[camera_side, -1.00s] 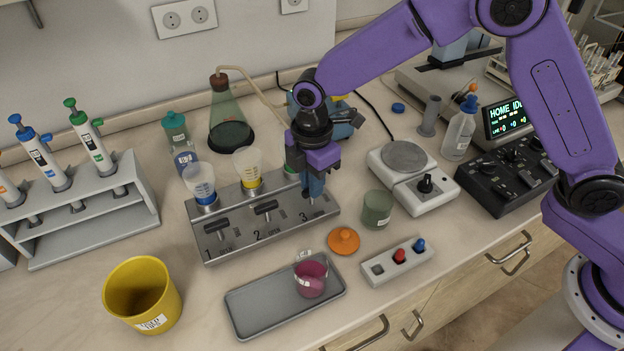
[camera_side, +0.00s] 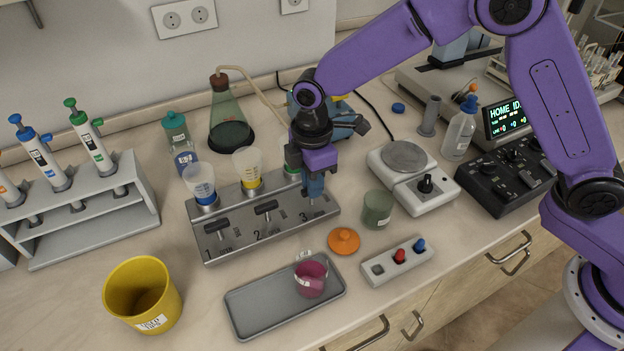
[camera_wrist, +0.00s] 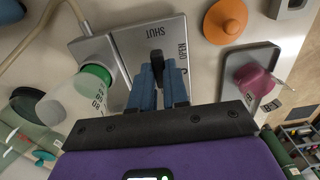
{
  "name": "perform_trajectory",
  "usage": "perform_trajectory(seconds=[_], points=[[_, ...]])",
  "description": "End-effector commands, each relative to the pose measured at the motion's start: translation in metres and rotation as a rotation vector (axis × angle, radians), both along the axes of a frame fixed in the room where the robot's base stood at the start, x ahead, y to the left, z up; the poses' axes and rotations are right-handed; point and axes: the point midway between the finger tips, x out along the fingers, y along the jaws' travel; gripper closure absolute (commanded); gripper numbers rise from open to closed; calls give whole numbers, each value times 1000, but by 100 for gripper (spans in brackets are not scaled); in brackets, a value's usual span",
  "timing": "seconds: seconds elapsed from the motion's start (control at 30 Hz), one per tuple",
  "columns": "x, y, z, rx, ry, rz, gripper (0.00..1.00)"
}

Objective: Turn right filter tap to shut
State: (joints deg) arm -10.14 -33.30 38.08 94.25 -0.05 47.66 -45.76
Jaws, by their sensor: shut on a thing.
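The grey filter manifold (camera_side: 240,232) has three black taps numbered 1, 2 and 3. The right tap is the one at number 3; its black handle shows in the wrist view (camera_wrist: 156,57), near the words SHUT and OPEN on the plate. My gripper (camera_side: 313,192) points down at it, and its blue fingers (camera_wrist: 158,84) are shut on the handle. The fingers hide part of the handle, so its exact angle is hard to tell. The cup with a green ring (camera_wrist: 92,82) stands behind this tap; my gripper mostly hides it in the side view.
A grey tray (camera_side: 255,305) with a pink beaker (camera_side: 311,279) lies in front. An orange lid (camera_side: 343,240), a green-grey jar (camera_side: 377,210) and a button box (camera_side: 398,262) are to the right. Cups with blue (camera_side: 201,184) and yellow (camera_side: 247,170) rings stand left of my gripper.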

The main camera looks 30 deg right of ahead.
Motion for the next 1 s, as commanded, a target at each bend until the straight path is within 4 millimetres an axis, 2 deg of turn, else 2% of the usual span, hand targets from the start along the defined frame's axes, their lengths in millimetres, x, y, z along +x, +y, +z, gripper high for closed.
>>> perform_trajectory(seconds=[0.03, 0.1, 0.4, 0.53, 0.67, 1.0], points=[[1, -2, 1, 0, 0, -7, 79], [1, -1, 1, 0, 0, -6, 60], [0, 0, 1, 1, 0, -3, 60], [1, 0, 10, 2, -2, -2, 60], [1, 0, 30, 4, -3, -3, 60], [1, 0, 102, 4, -4, -4, 60]])
